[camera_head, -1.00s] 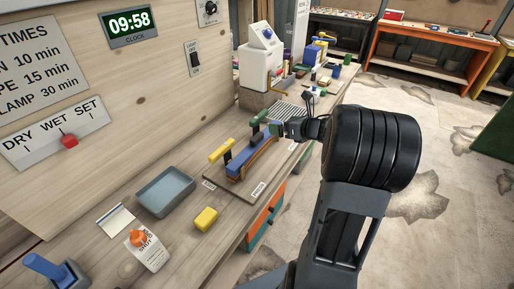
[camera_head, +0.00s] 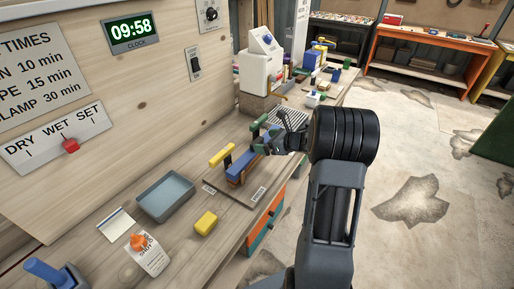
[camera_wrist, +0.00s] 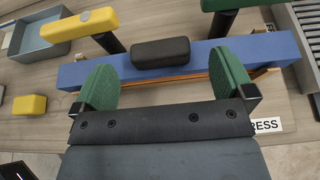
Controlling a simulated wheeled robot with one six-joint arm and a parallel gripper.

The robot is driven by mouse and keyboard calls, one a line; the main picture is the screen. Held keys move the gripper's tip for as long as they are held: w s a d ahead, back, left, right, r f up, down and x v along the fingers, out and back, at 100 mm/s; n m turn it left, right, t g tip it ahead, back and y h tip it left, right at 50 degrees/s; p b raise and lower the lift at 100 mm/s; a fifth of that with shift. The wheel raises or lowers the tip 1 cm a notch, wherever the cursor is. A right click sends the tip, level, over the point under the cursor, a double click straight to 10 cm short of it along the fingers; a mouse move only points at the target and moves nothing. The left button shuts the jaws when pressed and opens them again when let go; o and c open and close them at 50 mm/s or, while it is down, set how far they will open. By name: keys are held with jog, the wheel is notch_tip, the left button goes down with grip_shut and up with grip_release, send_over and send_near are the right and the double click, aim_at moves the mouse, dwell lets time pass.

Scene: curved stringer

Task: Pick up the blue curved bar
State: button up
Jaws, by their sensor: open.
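The blue curved bar (camera_wrist: 195,57) runs across the wrist view, lying along a brown wooden form (camera_wrist: 185,77) on its near side. In the head view the bar (camera_head: 241,160) sits on a board on the workbench, its far part hidden by my gripper. My gripper (camera_wrist: 165,88) is open, its two green finger pads apart and empty, over the bar's near edge. A black block (camera_wrist: 161,52) rests at the bar's middle, between the pads in the picture. In the head view my gripper (camera_head: 264,145) is at the bar's far end.
A yellow-handled clamp (camera_wrist: 88,22) and a green-handled clamp (camera_wrist: 225,6) stand behind the bar. A white machine (camera_head: 261,68) stands farther back.

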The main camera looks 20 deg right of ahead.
aim_at(257, 141)
jog(key=shift+p+x, duration=0.65)
jog(key=shift+x, duration=1.7)
jog(key=c, duration=1)
jog(key=shift+r, duration=0.1)
jog(key=shift+c, duration=0.2)
